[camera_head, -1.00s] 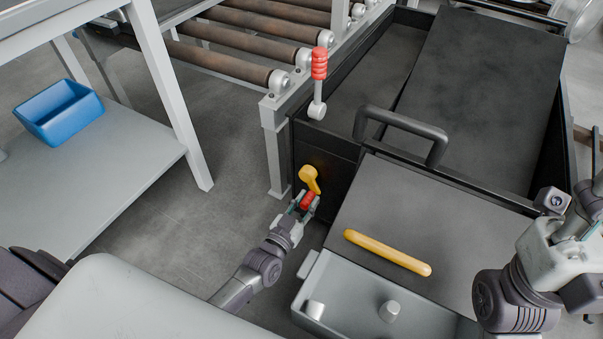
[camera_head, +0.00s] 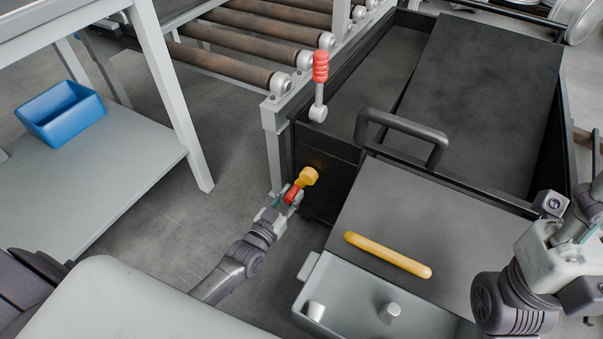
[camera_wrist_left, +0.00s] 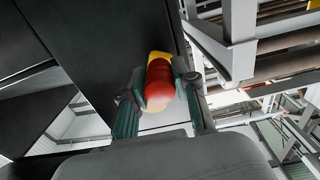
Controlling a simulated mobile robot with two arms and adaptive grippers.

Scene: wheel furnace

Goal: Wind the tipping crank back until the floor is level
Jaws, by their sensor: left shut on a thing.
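The tipping crank is a yellow arm (camera_head: 308,177) with a red grip (camera_head: 292,194), on the left side of the dark furnace box (camera_head: 325,184). My left gripper (camera_head: 288,197) is shut on the red grip. In the left wrist view the red grip (camera_wrist_left: 160,84) sits between the two fingers of my left gripper (camera_wrist_left: 155,98), with the yellow arm behind it. The dark floor plate (camera_head: 480,95) inside the furnace looks tilted against its frame. My right arm shows at the right edge; its fingertips cannot be made out.
A red-handled lever (camera_head: 320,68) stands at the furnace corner beside the roller conveyor (camera_head: 225,65). A black handle (camera_head: 403,124), a yellow bar (camera_head: 387,254) and a grey tray (camera_head: 355,305) are to the right. A blue bin (camera_head: 62,112) sits on a table at left.

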